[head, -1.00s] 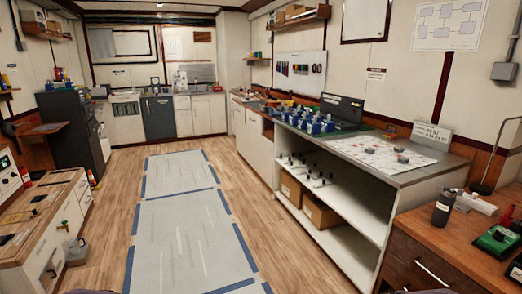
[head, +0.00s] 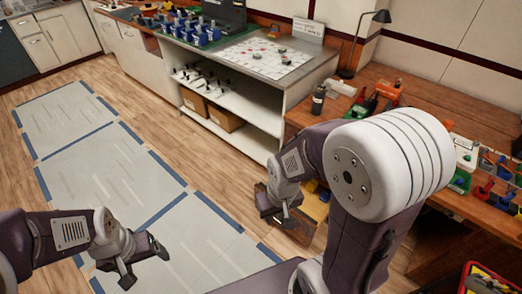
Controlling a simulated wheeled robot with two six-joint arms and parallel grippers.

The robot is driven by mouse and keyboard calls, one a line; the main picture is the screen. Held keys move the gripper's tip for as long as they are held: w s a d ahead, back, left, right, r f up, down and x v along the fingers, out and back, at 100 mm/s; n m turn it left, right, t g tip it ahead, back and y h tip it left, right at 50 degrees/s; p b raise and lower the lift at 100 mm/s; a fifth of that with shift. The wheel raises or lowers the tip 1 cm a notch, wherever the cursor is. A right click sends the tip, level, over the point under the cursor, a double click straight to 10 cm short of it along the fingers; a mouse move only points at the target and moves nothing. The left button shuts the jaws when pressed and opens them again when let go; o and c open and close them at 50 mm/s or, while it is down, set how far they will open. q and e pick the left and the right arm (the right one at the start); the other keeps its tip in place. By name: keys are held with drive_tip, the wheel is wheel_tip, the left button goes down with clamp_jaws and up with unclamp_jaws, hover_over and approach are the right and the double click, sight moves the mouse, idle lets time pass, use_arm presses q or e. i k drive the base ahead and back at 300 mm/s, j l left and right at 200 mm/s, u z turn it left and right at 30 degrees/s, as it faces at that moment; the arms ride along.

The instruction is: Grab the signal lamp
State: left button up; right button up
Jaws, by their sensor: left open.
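I cannot pick out the signal lamp for certain. Several small coloured parts lie on the wooden bench (head: 411,98) at the right, too small to name, and my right arm hides part of that bench. My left gripper (head: 143,266) is open and empty, low over the floor mats at the lower left, away from the benches. My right gripper (head: 281,212) hangs in front of the wooden bench's drawers, below its top. Its fingers are too small and dark to tell whether they are open.
Coloured bins (head: 498,170) sit at the right. Left of the bench, a counter holds a white gridded sheet (head: 262,60) and blue breakers (head: 203,33). The matted floor is clear.

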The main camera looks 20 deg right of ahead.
sight(319, 98)
drive_tip(key=z, duration=1.05)
